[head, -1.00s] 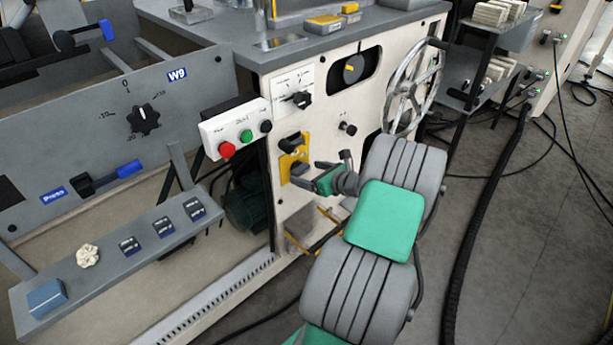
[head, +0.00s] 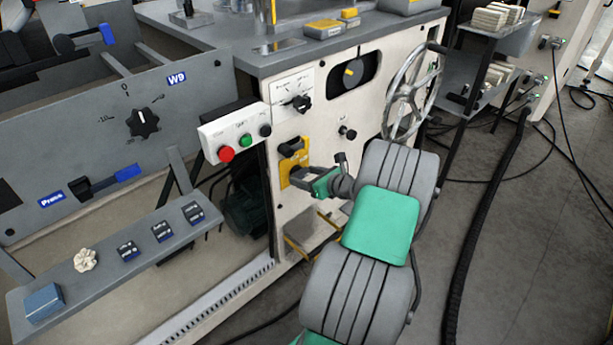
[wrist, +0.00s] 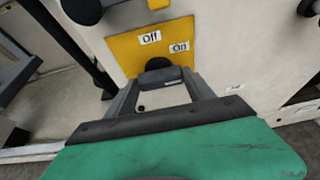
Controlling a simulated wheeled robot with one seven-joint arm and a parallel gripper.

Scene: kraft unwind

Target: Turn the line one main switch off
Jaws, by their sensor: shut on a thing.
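My gripper (head: 297,177) is at the plate's lower part. In the wrist view my gripper (wrist: 163,82) has its fingers on either side of a dark switch handle (wrist: 160,75), just below the "On" label, and is shut on it. The fingers partly hide the handle.
A white box with red, green and black buttons (head: 236,137) juts out left of the plate. A small black knob (head: 347,132) and a metal handwheel (head: 410,92) are to the right. A grey shelf (head: 105,265) stands lower left. Open floor (head: 530,240) lies right.

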